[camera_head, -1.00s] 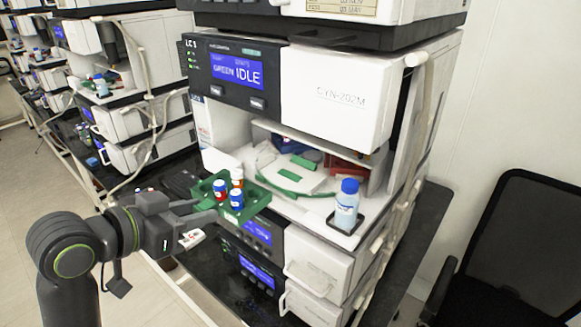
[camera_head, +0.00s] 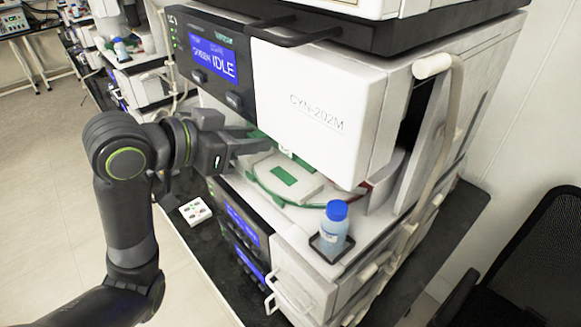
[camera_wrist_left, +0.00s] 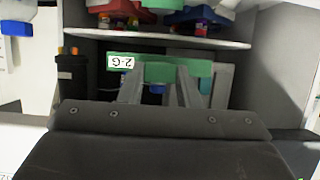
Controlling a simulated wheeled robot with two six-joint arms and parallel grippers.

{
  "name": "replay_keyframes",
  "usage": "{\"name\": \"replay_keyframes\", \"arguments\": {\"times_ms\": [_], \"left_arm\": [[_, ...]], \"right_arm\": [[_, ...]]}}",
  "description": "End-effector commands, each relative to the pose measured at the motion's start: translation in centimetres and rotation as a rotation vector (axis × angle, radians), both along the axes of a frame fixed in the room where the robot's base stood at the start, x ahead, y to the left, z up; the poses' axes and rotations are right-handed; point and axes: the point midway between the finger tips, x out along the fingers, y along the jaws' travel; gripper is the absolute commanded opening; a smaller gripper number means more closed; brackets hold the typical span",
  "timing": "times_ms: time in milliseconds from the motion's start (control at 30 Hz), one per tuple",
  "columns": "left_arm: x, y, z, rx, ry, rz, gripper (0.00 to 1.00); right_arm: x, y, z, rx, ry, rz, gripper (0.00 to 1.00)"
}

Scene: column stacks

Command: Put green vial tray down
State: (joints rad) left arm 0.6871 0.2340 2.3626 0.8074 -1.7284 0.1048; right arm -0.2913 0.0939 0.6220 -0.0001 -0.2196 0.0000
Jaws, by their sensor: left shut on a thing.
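My left gripper (camera_head: 262,146) is at the opening of the module with the blue IDLE screen. It is shut on the green vial tray (camera_wrist_left: 178,72), whose front edge with a "2-G" label faces the left wrist view, between and around the fingertips. In the head view only a bit of green (camera_head: 256,134) shows behind the fingers, and the white door panel hides the rest. The vials in the tray are mostly hidden. I cannot tell whether the tray touches the surface below it. My right gripper is not in view.
A white carousel (camera_head: 305,178) with green marks lies below the gripper inside the module. A blue-capped bottle (camera_head: 335,222) stands at the front right corner. The white door panel (camera_head: 318,105) overhangs close by.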

Motion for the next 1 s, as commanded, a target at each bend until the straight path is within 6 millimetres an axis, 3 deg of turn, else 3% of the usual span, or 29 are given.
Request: {"name": "replay_keyframes", "arguments": {"times_ms": [200, 400, 733, 1000], "left_arm": [[-0.1, 0.0, -3.4, -0.004, 0.007, 0.001, 0.03], [-0.1, 0.0, -5.2, -0.002, 0.001, 0.001, 0.03], [-0.1, 0.0, -8.8, -0.002, 0.005, 0.001, 0.03], [-0.1, 0.1, -9.6, 0.0, -0.002, 0.001, 0.03]], "right_arm": [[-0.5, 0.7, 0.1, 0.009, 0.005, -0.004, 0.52], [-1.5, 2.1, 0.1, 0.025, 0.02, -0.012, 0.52], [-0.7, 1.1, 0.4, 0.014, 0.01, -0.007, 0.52], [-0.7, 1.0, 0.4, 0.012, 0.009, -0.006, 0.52]]}}
